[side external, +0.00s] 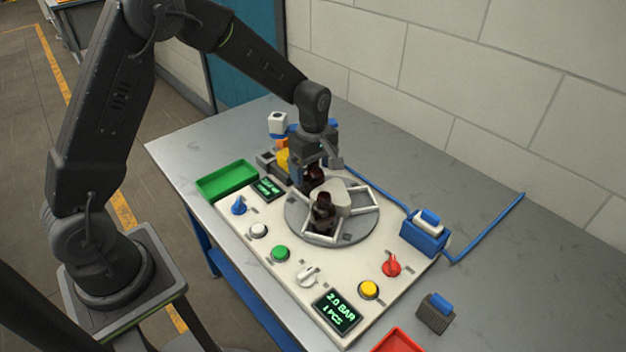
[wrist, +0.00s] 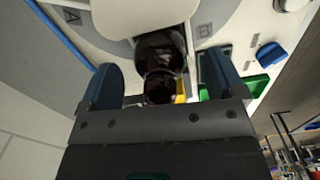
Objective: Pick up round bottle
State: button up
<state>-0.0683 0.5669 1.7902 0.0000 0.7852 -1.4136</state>
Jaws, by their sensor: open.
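A dark amber bottle (side external: 316,173) stands at the back of the grey turntable (side external: 296,229), partly hidden by my gripper (side external: 318,163). In the wrist view a dark, glossy bottle (wrist: 160,50) lies between the two blue fingers of my gripper (wrist: 162,66), with gaps on both sides. The fingers are open and not closed on it. A second dark bottle (side external: 323,211) stands nearer the front of the turntable, in a white-framed section. I cannot tell from the side view which bottle is round.
A pale block (side external: 345,195) sits mid-turntable. A green tray (side external: 227,181) is at the left and a red tray (side external: 405,341) at the front. Knobs and buttons such as the green one (side external: 281,254) line the white panel.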

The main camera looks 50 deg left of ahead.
jog(key=shift+f, duration=0.6)
jog(key=c, duration=1)
